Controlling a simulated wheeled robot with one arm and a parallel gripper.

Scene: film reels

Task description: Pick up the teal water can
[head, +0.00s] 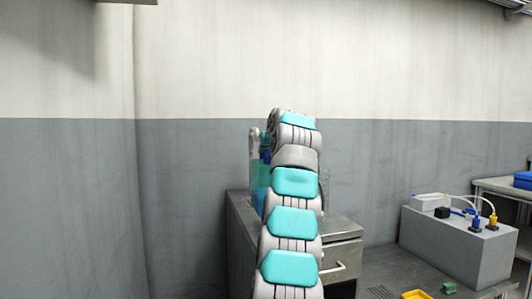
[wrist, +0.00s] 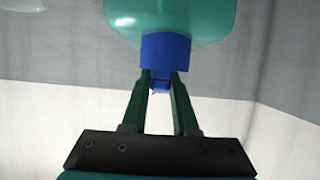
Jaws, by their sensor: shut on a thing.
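The teal water can (wrist: 170,18) fills the top middle of the wrist view, with its blue cap (wrist: 167,50) toward my gripper. My gripper (wrist: 160,82) is shut on the can at this blue cap. In the head view a strip of the teal can (head: 258,185) shows left of my arm, above the grey cabinet. My arm hides the rest of it, and I cannot tell whether its base touches the cabinet top.
The grey metal cabinet (head: 342,228) stands against the wall. A clear container (head: 325,188) shows right of my arm. At right, a grey box (head: 455,245) carries cables and plugs. A pale green object (wrist: 22,10) shows in the wrist view's corner.

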